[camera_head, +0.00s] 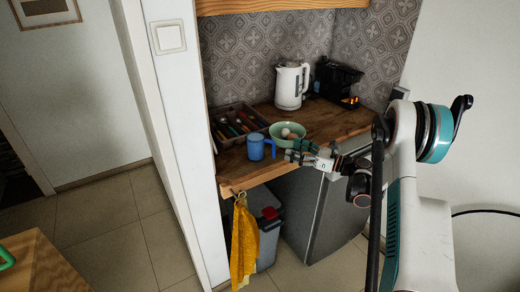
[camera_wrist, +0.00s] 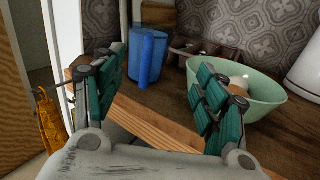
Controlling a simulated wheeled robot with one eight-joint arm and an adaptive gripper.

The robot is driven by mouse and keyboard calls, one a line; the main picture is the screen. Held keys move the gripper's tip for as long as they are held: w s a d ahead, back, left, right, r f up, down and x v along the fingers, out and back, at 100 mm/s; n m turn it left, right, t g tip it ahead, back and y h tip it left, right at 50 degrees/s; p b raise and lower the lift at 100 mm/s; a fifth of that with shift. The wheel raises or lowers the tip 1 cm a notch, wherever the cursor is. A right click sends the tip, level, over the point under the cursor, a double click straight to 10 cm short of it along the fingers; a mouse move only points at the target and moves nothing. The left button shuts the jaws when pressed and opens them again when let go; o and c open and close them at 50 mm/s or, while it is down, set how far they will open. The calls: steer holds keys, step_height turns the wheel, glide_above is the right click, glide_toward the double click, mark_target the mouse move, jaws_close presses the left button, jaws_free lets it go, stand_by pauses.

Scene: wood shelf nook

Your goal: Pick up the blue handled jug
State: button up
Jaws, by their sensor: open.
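The blue handled jug (camera_head: 255,147) stands upright on the wooden counter near its front edge, just left of the green bowl, in the head view. In the wrist view the jug (camera_wrist: 148,57) stands ahead of my gripper, its handle facing me. My gripper (camera_wrist: 165,88) is open and empty, with its teal-padded fingers spread either side of the line to the jug. In the head view my gripper (camera_head: 297,155) is at the counter's front edge, right of the jug and in front of the bowl.
A green bowl (camera_head: 280,139) with eggs stands close beside the jug; my right finger is near it in the wrist view (camera_wrist: 262,102). A cutlery tray (camera_head: 232,107), white kettle (camera_head: 291,86) and black toaster (camera_head: 336,82) stand behind. A yellow cloth (camera_head: 243,245) hangs at the counter's front.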

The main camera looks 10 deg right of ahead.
step_height(320, 180, down, 3)
steer(key=s+n+g, duration=0.1)
steer(key=b, duration=0.2)
glide_toward(263, 158)
steer(key=w+a+r, duration=0.2)
steer(key=w+r, duration=0.1)
steer(key=shift+a, duration=0.25)
steer(key=shift+r+b+x, duration=0.2)
steer(key=shift+b+x, duration=0.35)
steer(key=shift+x, duration=1)
steer(key=shift+r+b+x, duration=0.2)
steer(key=shift+b+x, duration=0.3)
steer(key=shift+x, duration=1.1)
steer(key=shift+s+a, duration=0.1)
steer(key=shift+s, duration=0.05)
steer(key=c, duration=1.2)
steer(key=shift+r, duration=0.2)
steer(key=shift+r+p, duration=3.1)
steer(key=shift+r, duration=6.6)
steer(key=shift+r, duration=0.15)
